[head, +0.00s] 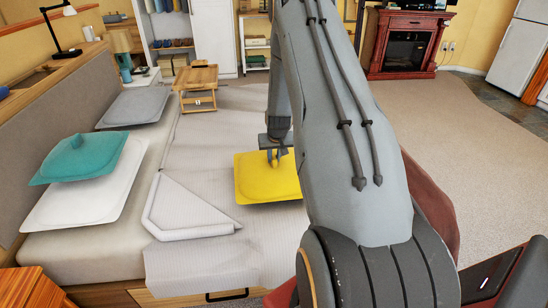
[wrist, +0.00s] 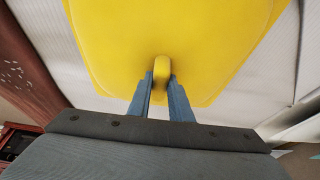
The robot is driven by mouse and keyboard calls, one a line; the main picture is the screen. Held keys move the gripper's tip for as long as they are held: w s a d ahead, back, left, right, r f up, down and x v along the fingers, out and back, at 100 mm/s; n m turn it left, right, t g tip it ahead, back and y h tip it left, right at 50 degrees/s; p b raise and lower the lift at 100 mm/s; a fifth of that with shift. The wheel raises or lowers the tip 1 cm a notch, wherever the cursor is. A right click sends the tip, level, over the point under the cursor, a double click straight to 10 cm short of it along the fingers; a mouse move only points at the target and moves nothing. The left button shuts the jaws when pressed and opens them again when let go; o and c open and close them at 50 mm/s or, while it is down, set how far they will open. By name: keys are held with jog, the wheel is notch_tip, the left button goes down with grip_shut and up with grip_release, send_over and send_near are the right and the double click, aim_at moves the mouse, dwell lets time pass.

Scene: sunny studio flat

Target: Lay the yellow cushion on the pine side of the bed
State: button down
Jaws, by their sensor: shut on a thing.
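The yellow cushion (head: 262,184) is at the right-hand edge of the bed, over the pale blanket (head: 205,115). My gripper (head: 277,156) is above it, shut on the raised yellow tab on its top. In the wrist view the fingers of my gripper (wrist: 161,80) close on that tab, and the yellow cushion (wrist: 165,30) spreads out beyond them. I cannot tell whether the cushion rests on the blanket or hangs just above it. The bed (head: 125,232) has a grey headboard at left. A pine cabinet (head: 30,288) stands at its near left corner.
A teal cushion (head: 85,158) lies on a white pillow (head: 90,195) at the near headboard end. A grey pillow (head: 135,107) lies at the far end. A wooden bed tray (head: 197,80) stands on the far blanket. A folded blanket corner (head: 185,210) lies mid-bed. Carpet (head: 450,130) is clear at right.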

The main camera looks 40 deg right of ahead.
jog(key=c, duration=1.6)
grip_release()
jog(key=shift+r, duration=0.5)
jog(key=b+v, duration=0.2)
jog(key=v, duration=0.9)
jog(key=s+a+r+n+g+y, duration=0.1)
jog(key=s+a+r, duration=0.3)
jog(key=a, duration=0.5)
jog(key=s+a+r+n+g+y, duration=0.15)
jog(key=s+a, duration=0.35)
jog(key=a, duration=0.5)
jog(key=s+a+r+n, duration=0.1)
jog(key=s+a, duration=0.2)
jog(key=s, duration=0.2)
jog(key=s+a+g, duration=0.1)
jog(key=s+a, duration=0.3)
jog(key=s, duration=0.2)
jog(key=s+a+r+n, duration=0.1)
jog(key=s+a, duration=0.3)
jog(key=s, duration=0.2)
jog(key=shift+r+n+h, duration=0.25)
jog(key=shift+r+n, duration=0.05)
jog(key=shift+n, duration=0.05)
jog(key=shift+w, duration=0.1)
